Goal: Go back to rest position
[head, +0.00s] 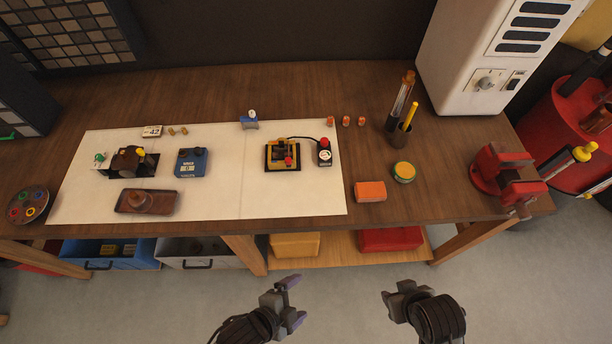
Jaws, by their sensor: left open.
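My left gripper (294,301) is at the bottom middle of the head view, in front of the workbench and clear of it. Its fingers are apart and nothing shows between them. My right gripper (393,300) is to its right, also in front of the bench. Its fingers are partly hidden by its own body, so its opening is unclear. Neither gripper touches anything on the wooden workbench (300,90).
A white mat (235,199) on the bench carries a blue box (191,163), a yellow-black device (283,155) and a brown tray (130,208). A red vise (505,170) sits at the right end. Storage bins (110,256) stand below. The floor (345,290) between my grippers is clear.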

